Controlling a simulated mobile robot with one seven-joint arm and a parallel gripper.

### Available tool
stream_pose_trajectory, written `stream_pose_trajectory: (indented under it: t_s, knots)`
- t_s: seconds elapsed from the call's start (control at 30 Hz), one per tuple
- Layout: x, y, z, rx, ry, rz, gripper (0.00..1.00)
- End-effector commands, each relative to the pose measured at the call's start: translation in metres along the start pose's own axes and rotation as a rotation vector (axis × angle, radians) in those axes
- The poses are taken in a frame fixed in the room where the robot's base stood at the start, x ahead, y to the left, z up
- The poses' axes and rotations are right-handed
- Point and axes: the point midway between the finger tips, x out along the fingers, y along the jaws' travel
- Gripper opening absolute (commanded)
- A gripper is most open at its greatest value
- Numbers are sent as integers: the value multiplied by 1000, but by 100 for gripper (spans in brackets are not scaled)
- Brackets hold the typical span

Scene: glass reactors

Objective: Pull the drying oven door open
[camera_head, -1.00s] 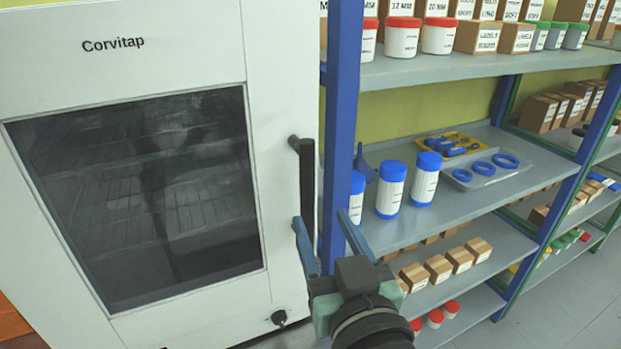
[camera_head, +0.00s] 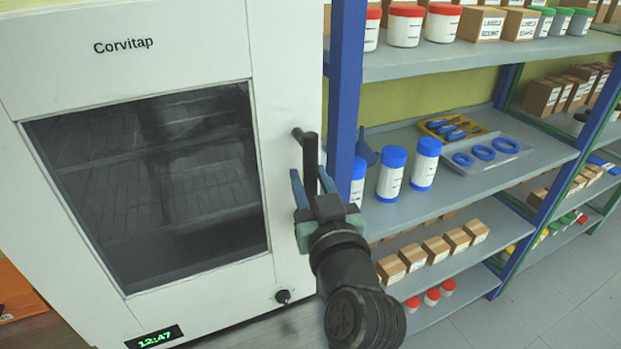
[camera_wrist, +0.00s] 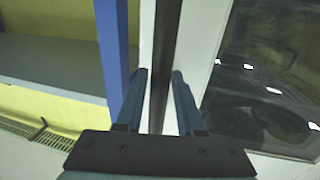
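The drying oven (camera_head: 175,62) is a white cabinet marked "Corvitap" at the left of the head view. Its door has a dark window (camera_head: 150,190) and looks closed. A black vertical bar handle (camera_head: 309,160) stands off the door's right edge. My gripper (camera_head: 310,183) is at the lower part of this handle, with its blue fingers apart. In the wrist view the handle (camera_wrist: 164,60) runs between the two fingers (camera_wrist: 158,78). Gaps show on both sides of it, so the fingers are around it but not closed on it.
A shelf rack with a blue post (camera_head: 345,90) stands just right of the handle, close to my gripper. White bottles with blue lids (camera_head: 392,175) stand on its middle shelf. A green digital display (camera_head: 155,338) is below the door. Open floor (camera_head: 540,270) shows at the lower right.

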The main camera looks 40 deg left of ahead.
Motion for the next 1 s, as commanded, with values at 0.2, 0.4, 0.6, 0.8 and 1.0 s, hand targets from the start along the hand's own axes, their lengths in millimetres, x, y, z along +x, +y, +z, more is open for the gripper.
stream_pose_trajectory:
  t_s: [0.2,0.4,0.6,0.8,1.0]
  knots:
    - [0,0,0,0,0,0,0]
    - [0,0,0,0,0,0,0]
    - [0,0,0,0,0,0,0]
    - [0,0,0,0,0,0,0]
    - [0,0,0,0,0,0,0]
